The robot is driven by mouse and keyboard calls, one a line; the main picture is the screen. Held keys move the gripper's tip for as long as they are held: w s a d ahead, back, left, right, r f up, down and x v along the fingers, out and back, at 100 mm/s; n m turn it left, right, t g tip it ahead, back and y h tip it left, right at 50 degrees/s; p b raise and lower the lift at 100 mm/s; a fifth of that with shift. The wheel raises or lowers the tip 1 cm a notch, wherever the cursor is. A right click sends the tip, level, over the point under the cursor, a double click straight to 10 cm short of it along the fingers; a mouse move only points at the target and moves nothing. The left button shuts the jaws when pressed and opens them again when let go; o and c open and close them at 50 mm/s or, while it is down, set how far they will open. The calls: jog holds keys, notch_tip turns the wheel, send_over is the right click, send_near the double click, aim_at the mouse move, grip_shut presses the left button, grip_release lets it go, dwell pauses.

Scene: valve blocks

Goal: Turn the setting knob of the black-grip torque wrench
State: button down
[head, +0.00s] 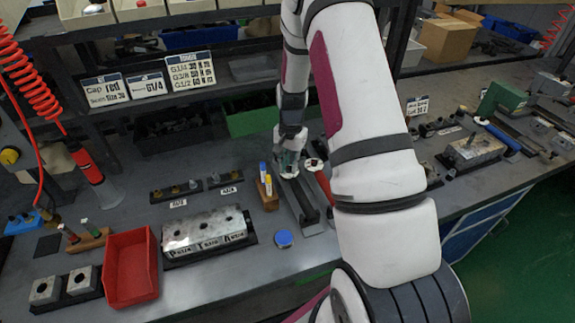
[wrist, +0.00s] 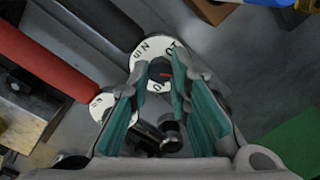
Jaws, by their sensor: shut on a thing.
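The black-grip torque wrench (head: 305,208) lies on the bench below my gripper (head: 289,172). In the wrist view its dark grip (wrist: 88,40) ends at a white lettered dial (wrist: 141,50). The setting knob (wrist: 160,70), with a red mark, sits at that dial between my fingertips. My gripper (wrist: 161,82) is shut on the knob, with a teal-padded finger on each side. The fingers hide part of the dial, and its exact setting cannot be read. In the head view my gripper covers the knob.
A red-grip wrench (head: 324,184) lies close beside, its own white dial (wrist: 99,106) next to my left finger. A wooden block (head: 267,192) with coloured pens stands just left. A blue cap (head: 283,239), a valve block (head: 205,232) and a red tray (head: 131,268) are nearer the front.

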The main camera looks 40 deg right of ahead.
jog(key=m+b, duration=0.1)
jog(key=m, duration=0.2)
jog(key=shift+w+m, duration=0.1)
jog(key=shift+m, duration=0.2)
jog(key=shift+m+b, duration=0.65)
jog(key=shift+m, duration=0.85)
jog(key=c, duration=1.5)
grip_release()
jog(key=shift+o, duration=0.2)
